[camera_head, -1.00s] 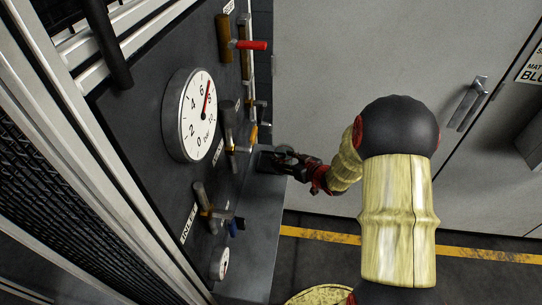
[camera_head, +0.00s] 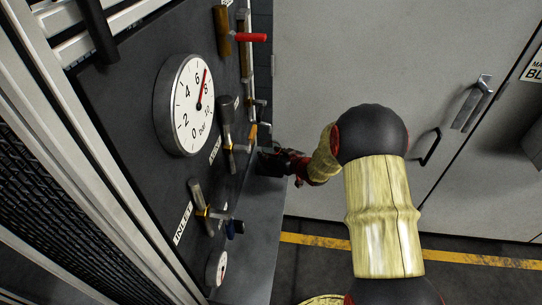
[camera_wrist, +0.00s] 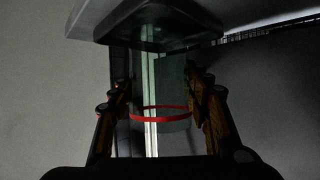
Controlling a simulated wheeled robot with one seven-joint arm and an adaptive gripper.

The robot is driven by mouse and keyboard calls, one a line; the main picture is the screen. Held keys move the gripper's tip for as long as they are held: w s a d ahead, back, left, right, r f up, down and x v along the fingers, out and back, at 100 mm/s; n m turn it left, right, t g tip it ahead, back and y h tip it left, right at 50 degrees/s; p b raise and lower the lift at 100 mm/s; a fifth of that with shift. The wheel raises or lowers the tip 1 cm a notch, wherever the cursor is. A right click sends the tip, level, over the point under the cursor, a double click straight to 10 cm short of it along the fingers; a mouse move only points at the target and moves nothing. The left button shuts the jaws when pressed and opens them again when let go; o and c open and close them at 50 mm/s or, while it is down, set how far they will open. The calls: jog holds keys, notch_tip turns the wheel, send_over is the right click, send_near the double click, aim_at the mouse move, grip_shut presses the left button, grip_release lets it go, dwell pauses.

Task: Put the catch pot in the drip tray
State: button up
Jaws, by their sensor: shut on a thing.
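In the wrist view, a see-through cylinder with a red band, which looks like the catch pot (camera_wrist: 160,113), stands between the two fingers. My gripper (camera_wrist: 160,100) is shut on it, with a finger at each side. In the head view, my gripper (camera_head: 282,163) is low beside the dark gauge panel, above a grey ledge. The pot cannot be told apart there from the dark gripper end. I cannot clearly make out the drip tray. A pale grey slab (camera_wrist: 145,15) crosses the top of the wrist view; I cannot tell what it is.
The dark panel (camera_head: 130,95) at left carries a large pressure gauge (camera_head: 190,105), lever valves (camera_head: 228,135) and a small gauge (camera_head: 216,268). The grey ledge (camera_head: 258,240) beside it looks bare. Grey cabinet doors (camera_head: 350,60) stand behind; a yellow floor stripe runs below.

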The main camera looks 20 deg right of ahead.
jog(key=shift+f, duration=0.15)
jog(key=o, duration=1.2)
jog(key=shift+c, duration=0.2)
